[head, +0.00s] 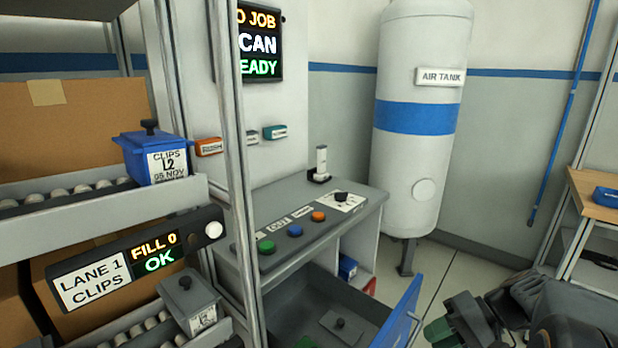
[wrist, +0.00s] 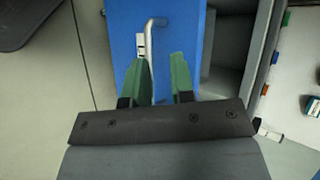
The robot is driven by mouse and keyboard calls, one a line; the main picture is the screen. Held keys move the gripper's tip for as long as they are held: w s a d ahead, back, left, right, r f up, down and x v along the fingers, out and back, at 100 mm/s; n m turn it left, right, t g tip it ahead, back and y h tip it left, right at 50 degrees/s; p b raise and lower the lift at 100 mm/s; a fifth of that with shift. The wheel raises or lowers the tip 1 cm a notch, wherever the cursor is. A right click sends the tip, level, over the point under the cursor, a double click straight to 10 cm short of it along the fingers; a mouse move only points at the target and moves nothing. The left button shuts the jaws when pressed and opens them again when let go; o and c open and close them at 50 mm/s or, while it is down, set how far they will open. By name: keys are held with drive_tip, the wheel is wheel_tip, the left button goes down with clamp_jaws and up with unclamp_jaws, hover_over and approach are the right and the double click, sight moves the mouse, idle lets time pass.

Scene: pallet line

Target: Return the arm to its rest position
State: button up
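My gripper (head: 455,320) is at the lower right of the head view, just right of the blue front (head: 404,312) of a pulled-out drawer. In the wrist view its two green fingers (wrist: 158,66) stand apart, with the drawer's blue front (wrist: 182,30) beyond them. A metal handle (wrist: 152,45) on that front runs down between the fingers, nearer the left one. I cannot tell whether a finger touches it. Nothing is clamped. My dark arm fills the lower right corner of the head view.
The open drawer (head: 285,300) holds a grey lidded bin (head: 342,328). Above it is a counter (head: 262,205) with coloured buttons. A white air tank (head: 415,165) stands behind, and a wooden-topped bench (head: 597,190) at the right. Floor shows between tank and bench.

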drive_tip(key=s+a+r+n+t+h+p, duration=0.1)
drive_tip(key=s+a+r+n+h+p, duration=0.1)
drive_tip(key=a+r+h+p, duration=0.2)
drive_tip(key=s+a+r+n+t+h+p, duration=0.1)
drive_tip(key=a+r+h+p, duration=0.4)
drive_tip(key=r+p, duration=0.5)
drive_tip(key=shift+s+a+r+n+t+h+p, duration=0.3)
drive_tip(key=shift+s+r+n+t+h, duration=0.15)
drive_tip(key=shift+r+n+h, duration=0.3)
